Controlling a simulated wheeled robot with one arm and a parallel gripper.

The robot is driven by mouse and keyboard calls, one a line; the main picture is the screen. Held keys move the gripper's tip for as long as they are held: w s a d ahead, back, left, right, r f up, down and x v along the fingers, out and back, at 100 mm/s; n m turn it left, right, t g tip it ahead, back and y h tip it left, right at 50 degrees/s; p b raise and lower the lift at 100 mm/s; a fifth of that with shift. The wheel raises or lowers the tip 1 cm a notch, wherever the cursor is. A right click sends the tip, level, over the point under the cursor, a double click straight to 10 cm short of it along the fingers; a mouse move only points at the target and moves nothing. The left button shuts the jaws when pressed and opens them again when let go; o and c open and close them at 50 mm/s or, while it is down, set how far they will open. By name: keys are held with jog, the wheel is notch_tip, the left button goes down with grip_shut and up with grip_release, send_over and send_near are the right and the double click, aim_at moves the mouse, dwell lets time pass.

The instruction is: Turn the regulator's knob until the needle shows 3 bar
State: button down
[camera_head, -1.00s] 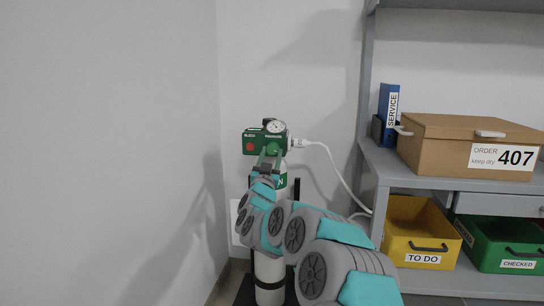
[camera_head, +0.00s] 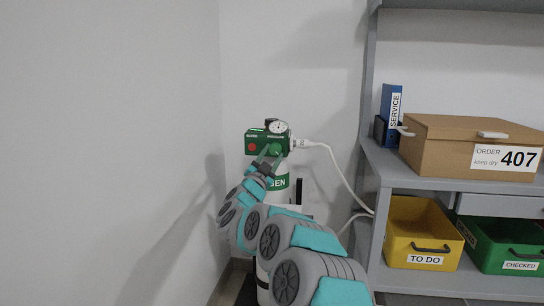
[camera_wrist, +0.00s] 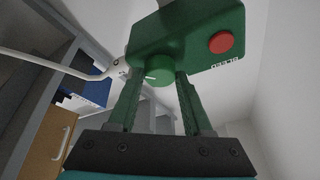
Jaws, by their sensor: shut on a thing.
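The green regulator (camera_head: 254,140) sits on top of a white and green gas cylinder (camera_head: 278,184). Its round white gauge (camera_head: 278,127) is on top; the needle is too small to read in the head view, and the gauge is out of the wrist view. The green knob (camera_wrist: 159,70), with a white mark, is on the regulator's front. My gripper (camera_wrist: 160,76) is shut on the knob, one finger on each side. In the head view my gripper (camera_head: 267,156) comes up from below, slanted, and hides most of the knob.
A white hose (camera_head: 330,160) leaves the regulator's right side. A red button (camera_head: 251,147) is on its left. A grey shelf (camera_head: 376,190) at right holds a cardboard box (camera_head: 440,150), a blue binder (camera_head: 391,108), a yellow bin (camera_head: 402,225) and a green bin (camera_head: 496,240). A bare wall is left.

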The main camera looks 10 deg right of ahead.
jog(key=shift+c, duration=1.6)
grip_release()
jog(key=shift+s+a+f, duration=0.1)
jog(key=shift+s, duration=0.05)
jog(key=v, duration=0.7)
jog(key=shift+s, duration=0.2)
jog(key=shift+a, duration=0.1)
